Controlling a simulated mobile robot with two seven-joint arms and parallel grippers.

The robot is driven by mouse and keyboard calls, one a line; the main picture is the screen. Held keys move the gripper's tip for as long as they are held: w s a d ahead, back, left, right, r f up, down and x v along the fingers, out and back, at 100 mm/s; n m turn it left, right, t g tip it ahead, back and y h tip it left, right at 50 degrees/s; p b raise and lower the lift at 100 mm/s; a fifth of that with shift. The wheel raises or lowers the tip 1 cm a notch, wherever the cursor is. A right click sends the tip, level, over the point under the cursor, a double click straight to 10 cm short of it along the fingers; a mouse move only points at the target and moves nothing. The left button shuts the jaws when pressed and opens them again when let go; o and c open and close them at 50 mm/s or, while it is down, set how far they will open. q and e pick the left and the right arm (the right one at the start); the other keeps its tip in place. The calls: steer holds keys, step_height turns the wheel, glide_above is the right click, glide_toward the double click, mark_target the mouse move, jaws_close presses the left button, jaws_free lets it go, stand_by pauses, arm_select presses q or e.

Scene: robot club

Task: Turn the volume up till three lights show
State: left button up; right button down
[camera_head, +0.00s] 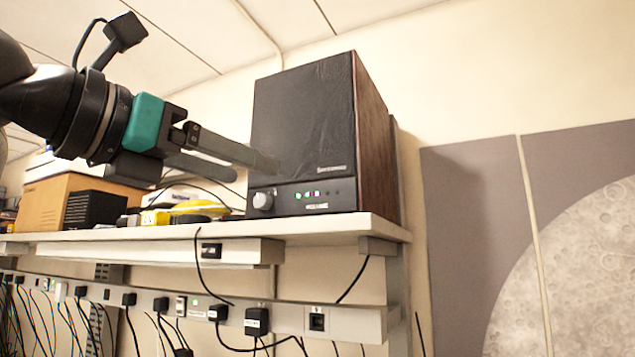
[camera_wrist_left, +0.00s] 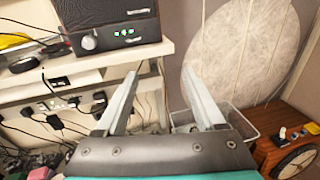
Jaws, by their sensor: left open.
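A black speaker (camera_head: 305,120) with wooden sides stands on a shelf. Its front panel has a silver volume knob (camera_head: 263,201) at the left and a row of small lights (camera_head: 308,194) to the right of it. Three lights look green and the ones further right look dark. My left gripper (camera_head: 252,168) is open and empty, its fingers in front of the speaker, above the knob and apart from it. In the left wrist view the knob (camera_wrist_left: 89,42) lies up and left of the open fingers. My right gripper is not in view.
The shelf (camera_head: 330,228) also holds a yellow tool (camera_head: 195,210) and an orange box (camera_head: 70,195) left of the speaker. Black cables and plugs hang from a power strip (camera_head: 285,315) below. A wall panel with a moon picture (camera_head: 580,270) is at the right.

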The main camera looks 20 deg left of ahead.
arm_select(q)
steer(key=w+d+f+m+g+h, duration=0.1)
steer(key=d+f+m+g+h, duration=0.2)
steer(key=d, duration=0.4)
steer(key=shift+d+f+h, duration=0.25)
steer(key=shift+d+h, duration=0.1)
steer(key=shift+h, duration=0.45)
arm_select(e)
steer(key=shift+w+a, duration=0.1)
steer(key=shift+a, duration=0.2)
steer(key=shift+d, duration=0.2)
